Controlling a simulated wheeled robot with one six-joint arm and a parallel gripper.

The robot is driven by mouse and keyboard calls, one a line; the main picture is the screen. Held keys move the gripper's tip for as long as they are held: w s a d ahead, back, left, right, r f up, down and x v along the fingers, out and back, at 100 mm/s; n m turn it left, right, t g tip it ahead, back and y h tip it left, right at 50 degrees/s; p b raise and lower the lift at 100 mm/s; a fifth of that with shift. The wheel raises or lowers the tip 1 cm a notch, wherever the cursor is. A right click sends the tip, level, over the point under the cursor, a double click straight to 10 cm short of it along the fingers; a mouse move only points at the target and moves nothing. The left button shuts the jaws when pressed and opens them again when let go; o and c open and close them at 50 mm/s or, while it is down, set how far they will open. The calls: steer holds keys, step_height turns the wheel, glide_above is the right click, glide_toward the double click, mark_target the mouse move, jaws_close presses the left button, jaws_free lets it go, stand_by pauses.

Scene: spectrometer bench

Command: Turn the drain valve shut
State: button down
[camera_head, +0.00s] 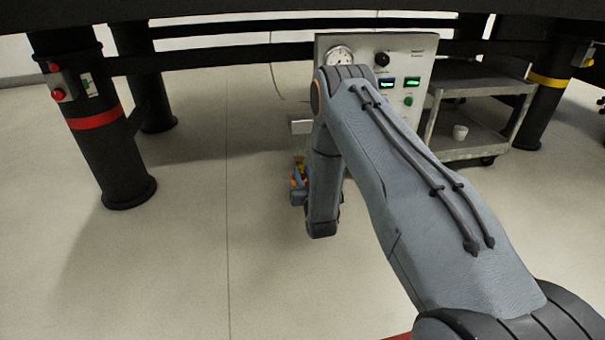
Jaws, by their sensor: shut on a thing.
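My gripper (297,190) shows only in small part beside my wrist, low in front of the grey instrument panel. My arm's links hide most of the fingers and the valve body, so I cannot tell the handle's angle.
The instrument panel (408,55) has a round gauge (340,56), a black knob, small displays and buttons. Black bench legs stand left (97,140) and right (541,105). The floor at left is clear.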

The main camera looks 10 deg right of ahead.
steer(key=n+p, duration=0.2)
steer(key=n, duration=0.1)
steer(key=shift+s+r+p, duration=0.1)
steer(key=shift+p, duration=0.3)
steer(key=n+p, duration=0.2)
steer(key=n, duration=0.1)
steer(key=shift+n+p, duration=0.3)
steer(key=shift+p, duration=0.05)
steer(key=n+p, duration=0.2)
steer(key=n, duration=0.1)
steer(key=shift+d+n, duration=0.1)
steer(key=shift+n, duration=0.2)
steer(key=shift+n+p, duration=0.85)
steer(key=shift+n, duration=0.75)
steer(key=c, duration=1.6)
jaws_free()
steer(key=shift+o, duration=0.2)
